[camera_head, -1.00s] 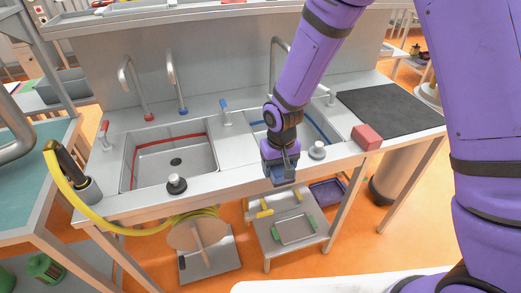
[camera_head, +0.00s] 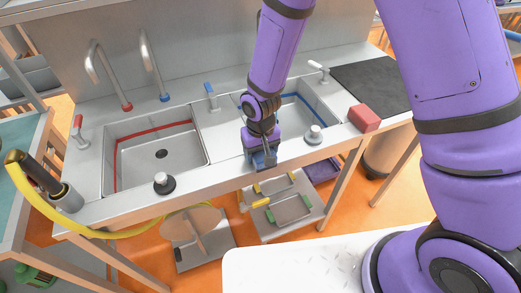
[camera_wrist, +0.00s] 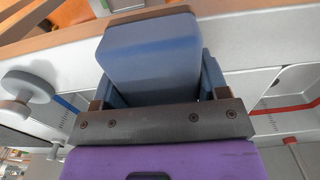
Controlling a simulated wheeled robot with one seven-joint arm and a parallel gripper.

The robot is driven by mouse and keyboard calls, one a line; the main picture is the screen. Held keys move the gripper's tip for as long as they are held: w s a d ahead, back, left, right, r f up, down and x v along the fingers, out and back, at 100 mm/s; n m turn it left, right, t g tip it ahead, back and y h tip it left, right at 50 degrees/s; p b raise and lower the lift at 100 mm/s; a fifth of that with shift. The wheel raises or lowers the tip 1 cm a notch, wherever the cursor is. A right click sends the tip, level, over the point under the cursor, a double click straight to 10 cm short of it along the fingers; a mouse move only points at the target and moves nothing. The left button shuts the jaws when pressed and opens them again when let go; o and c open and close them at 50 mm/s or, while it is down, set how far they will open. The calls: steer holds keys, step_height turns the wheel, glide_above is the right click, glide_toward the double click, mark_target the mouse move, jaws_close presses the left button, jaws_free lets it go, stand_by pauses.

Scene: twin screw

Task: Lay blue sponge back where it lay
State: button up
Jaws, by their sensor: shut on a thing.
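The blue sponge (camera_wrist: 152,55) is a rounded blue block between the fingers of my gripper (camera_wrist: 155,92) in the wrist view. My gripper is shut on it. In the head view my gripper (camera_head: 263,158) is at the front edge of the steel sink counter (camera_head: 215,180), in front of the right basin. The sponge is mostly hidden there behind the blue fingers. I cannot tell whether the sponge touches the counter.
The left basin (camera_head: 185,155) has a red line, the right basin (camera_head: 298,112) a blue one. A red block (camera_head: 364,117) sits by a black mat (camera_head: 372,84). A yellow hose (camera_head: 60,215) hangs at left.

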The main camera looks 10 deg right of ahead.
steer(key=shift+f, duration=0.1)
steer(key=o, duration=0.8)
steer(key=d+r+t, duration=0.1)
steer(key=d+r, duration=0.3)
steer(key=r, duration=0.7)
steer(key=d+r, duration=0.3)
steer(key=r, duration=0.8)
steer(key=s+d+r+m+t, duration=0.1)
steer(key=s+d+r, duration=0.4)
steer(key=s+d, duration=0.1)
steer(key=s+d+r+m+t, duration=0.1)
steer(key=s+d+r, duration=0.4)
steer(key=s+r, duration=0.1)
steer(key=s+d+r+m+t, duration=0.1)
steer(key=s+d+r+t, duration=0.1)
steer(key=s+d+r, duration=0.4)
steer(key=shift+s+d, duration=0.3)
